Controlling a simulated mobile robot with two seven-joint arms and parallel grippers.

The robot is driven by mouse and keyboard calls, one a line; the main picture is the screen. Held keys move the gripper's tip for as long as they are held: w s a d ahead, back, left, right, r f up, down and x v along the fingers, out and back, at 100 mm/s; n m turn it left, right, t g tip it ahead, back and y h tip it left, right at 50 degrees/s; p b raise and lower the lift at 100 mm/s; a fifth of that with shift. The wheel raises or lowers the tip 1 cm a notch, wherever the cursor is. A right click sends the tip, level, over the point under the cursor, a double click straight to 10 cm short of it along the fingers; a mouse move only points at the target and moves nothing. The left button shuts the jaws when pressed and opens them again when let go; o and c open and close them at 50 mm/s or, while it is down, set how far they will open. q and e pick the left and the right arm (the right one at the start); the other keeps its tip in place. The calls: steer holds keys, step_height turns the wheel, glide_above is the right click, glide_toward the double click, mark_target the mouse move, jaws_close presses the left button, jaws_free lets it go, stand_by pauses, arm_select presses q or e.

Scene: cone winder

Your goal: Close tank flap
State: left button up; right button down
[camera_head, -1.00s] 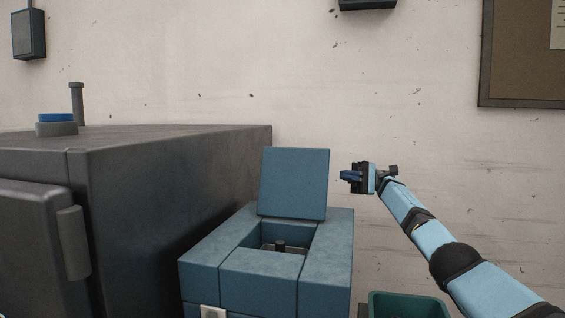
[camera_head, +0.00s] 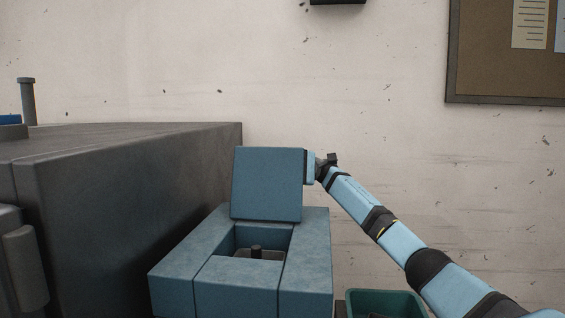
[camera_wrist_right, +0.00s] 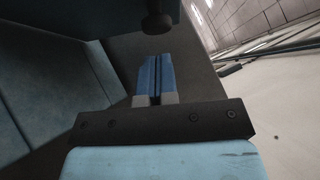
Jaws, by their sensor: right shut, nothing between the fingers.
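The blue tank flap (camera_head: 267,185) stands open, nearly upright, at the back of the opening of the blue tank (camera_head: 305,270). In the head view my right arm reaches in from the right, and its gripper is hidden behind the flap's right edge. In the right wrist view my right gripper (camera_wrist_right: 154,62) is shut and empty. A dark round knob (camera_wrist_right: 157,23) sticks out of a dark panel, likely the flap's back, just beyond the fingertips; I cannot tell whether they touch it. My left gripper is not in view.
A large dark grey cabinet (camera_head: 130,200) stands close to the left of the tank. A green bin (camera_head: 385,303) is at the lower right, below my right arm. The wall is behind, with a noticeboard (camera_head: 500,97) at the upper right.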

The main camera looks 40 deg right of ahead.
steer(key=shift+s+a+r, duration=0.4)
steer(key=shift+s+a, duration=0.35)
steer(key=shift+a, duration=0.1)
steer(key=shift+s+a, duration=0.1)
